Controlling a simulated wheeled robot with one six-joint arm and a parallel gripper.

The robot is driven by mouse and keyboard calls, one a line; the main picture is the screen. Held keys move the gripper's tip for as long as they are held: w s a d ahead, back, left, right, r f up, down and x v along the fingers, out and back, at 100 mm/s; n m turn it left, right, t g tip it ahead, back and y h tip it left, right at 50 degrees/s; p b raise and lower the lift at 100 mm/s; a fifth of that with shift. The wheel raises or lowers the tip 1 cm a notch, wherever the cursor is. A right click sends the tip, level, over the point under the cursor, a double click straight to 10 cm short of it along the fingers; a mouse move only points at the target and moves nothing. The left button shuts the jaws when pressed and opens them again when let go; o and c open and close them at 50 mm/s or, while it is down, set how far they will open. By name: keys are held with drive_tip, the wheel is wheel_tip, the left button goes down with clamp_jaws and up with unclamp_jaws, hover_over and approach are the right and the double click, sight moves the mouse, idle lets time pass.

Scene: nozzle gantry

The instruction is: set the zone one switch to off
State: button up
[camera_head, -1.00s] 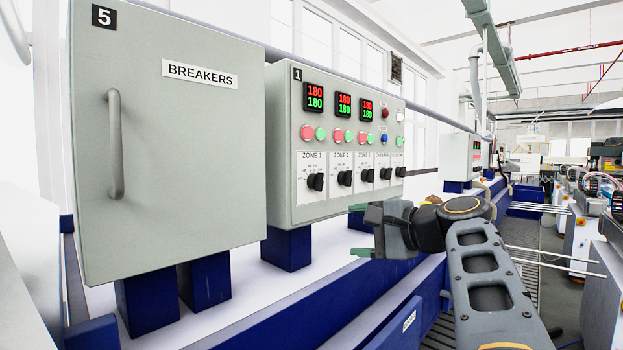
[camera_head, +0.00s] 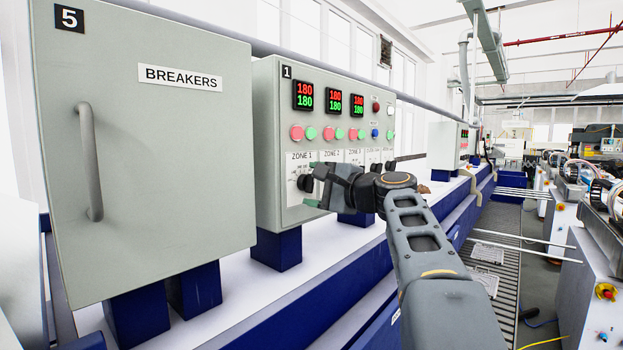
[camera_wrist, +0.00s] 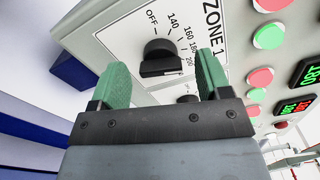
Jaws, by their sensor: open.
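The zone one switch is a black rotary knob (camera_wrist: 160,55) on a white ZONE 1 plate marked OFF, 140, 160, 180 and 200. Its bar lies across the wrist view, with a white mark near the right end, towards the 200 side. My gripper (camera_wrist: 160,80) is open, with one green finger either side of the knob in that view; I see no contact. In the head view the knob (camera_head: 305,183) shows just left of my gripper (camera_head: 313,187). My gripper and arm hide the other zone knobs there.
The grey control panel (camera_head: 267,130) carries red and green buttons (camera_head: 297,133) and displays (camera_head: 303,96) above the switch plates. A breaker cabinet (camera_head: 150,180) with a protruding handle (camera_head: 90,160) stands to the left. A dark knob-like part (camera_wrist: 187,99) shows below the switch.

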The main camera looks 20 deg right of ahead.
drive_tip(key=shift+w+a, duration=0.25)
drive_tip(key=shift+w, duration=0.4)
drive_tip(key=c, duration=0.9)
